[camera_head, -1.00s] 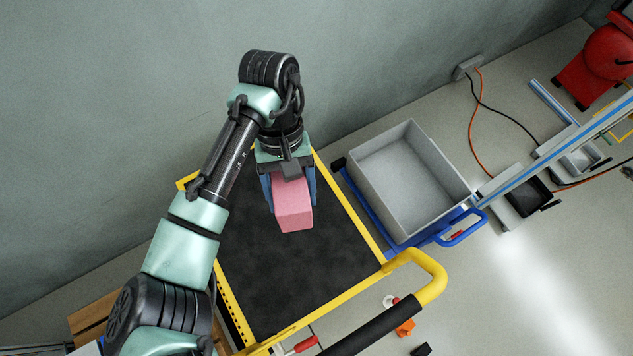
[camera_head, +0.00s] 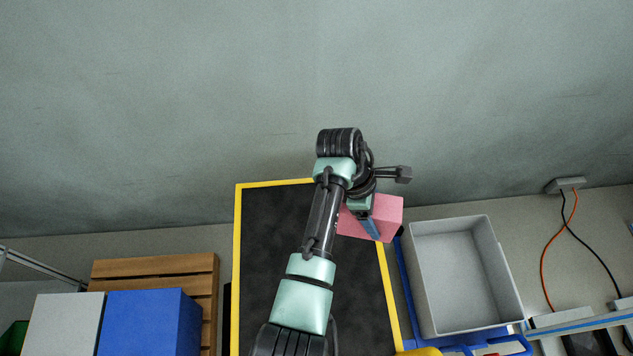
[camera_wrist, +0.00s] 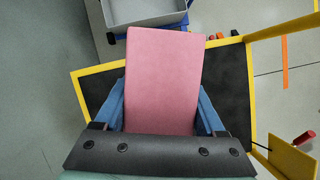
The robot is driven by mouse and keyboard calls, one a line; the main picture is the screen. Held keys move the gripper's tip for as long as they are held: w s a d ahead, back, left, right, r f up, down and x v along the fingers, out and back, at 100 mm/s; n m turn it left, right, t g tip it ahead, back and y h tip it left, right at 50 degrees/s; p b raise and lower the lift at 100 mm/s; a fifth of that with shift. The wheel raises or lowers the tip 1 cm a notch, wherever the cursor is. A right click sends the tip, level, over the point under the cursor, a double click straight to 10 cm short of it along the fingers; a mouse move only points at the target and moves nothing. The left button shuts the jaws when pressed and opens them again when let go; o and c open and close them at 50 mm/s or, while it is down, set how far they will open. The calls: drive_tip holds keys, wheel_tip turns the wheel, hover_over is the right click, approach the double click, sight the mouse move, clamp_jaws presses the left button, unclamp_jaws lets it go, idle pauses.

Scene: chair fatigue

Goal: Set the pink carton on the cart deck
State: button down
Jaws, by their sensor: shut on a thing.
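The pink carton (camera_head: 384,214) is held in my gripper (camera_head: 368,222), above the right far edge of the cart deck in the head view. The wrist view shows the pink carton (camera_wrist: 163,78) between the two blue fingers of my gripper (camera_wrist: 161,112). The cart deck (camera_head: 268,250) is a black surface with a yellow frame, and my arm covers part of it. In the wrist view the black deck (camera_wrist: 226,85) shows on both sides of the carton. The carton looks raised above the deck; its exact height cannot be told.
A grey bin (camera_head: 462,275) stands on a blue trolley (camera_head: 408,290) right of the cart. A wooden pallet (camera_head: 155,266), a blue box (camera_head: 150,322) and a pale box (camera_head: 62,322) are at the left. A grey wall (camera_head: 180,110) rises close behind the cart.

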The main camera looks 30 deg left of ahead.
sight(355, 226)
drive_tip(key=a+f+n, duration=0.1)
drive_tip(key=s+a+f+n, duration=0.1)
drive_tip(key=s+a+f+n+t, duration=0.1)
drive_tip(key=f, duration=0.1)
drive_tip(key=shift+y, duration=0.3)
drive_tip(key=shift+a+f+b, duration=0.1)
drive_tip(key=shift+f+b, duration=1.4)
drive_tip(key=shift+f, duration=3.6)
drive_tip(key=shift+s+f, duration=0.1)
drive_tip(key=shift+f, duration=0.15)
unclamp_jaws()
